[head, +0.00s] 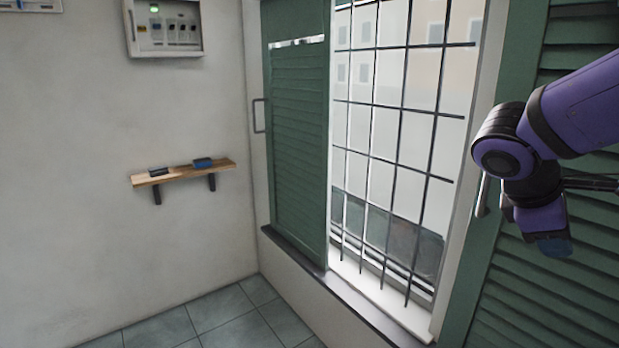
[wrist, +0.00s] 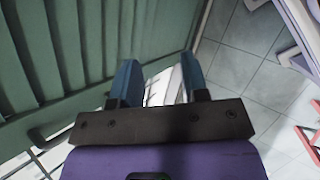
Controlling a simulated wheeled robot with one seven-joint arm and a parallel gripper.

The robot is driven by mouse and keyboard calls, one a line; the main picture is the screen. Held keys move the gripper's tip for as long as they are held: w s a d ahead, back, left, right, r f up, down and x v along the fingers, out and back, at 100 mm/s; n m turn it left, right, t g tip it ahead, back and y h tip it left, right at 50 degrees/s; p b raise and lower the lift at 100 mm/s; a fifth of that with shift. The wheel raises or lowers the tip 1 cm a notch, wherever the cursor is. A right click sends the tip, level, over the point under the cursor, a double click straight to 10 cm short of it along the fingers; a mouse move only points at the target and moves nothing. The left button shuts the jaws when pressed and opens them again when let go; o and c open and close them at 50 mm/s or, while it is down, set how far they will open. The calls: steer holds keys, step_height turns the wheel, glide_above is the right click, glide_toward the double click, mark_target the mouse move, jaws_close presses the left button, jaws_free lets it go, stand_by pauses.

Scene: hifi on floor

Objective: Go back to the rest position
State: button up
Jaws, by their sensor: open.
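My gripper (wrist: 160,85) shows in the wrist view with its two blue-grey fingers apart and nothing between them. In the head view my purple arm is at the right, and the gripper (head: 555,246) hangs at its end, in front of the right green shutter (head: 550,300). The same green slatted surface (wrist: 80,50) fills the left of the wrist view, beside the fingers. I cannot tell whether the gripper touches it. A metal handle (head: 482,195) stands just left of my arm, on the shutter's edge.
A barred window (head: 400,150) stands between the right shutter and the left green shutter (head: 300,140). A wooden shelf (head: 183,173) with two small items hangs on the left wall, below an electrical box (head: 166,28). The tiled floor (head: 215,315) is clear at lower left.

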steer(key=s+a+r+m+t+y, duration=0.3)
steer(key=s+a+m+t+y, duration=0.1)
steer(key=s+m+y, duration=0.4)
steer(key=s+a+m, duration=0.1)
steer(key=m, duration=0.1)
steer(key=shift+a+r+m+t, duration=0.2)
steer(key=shift+a+m+t, duration=0.1)
steer(key=shift+a+t, duration=0.1)
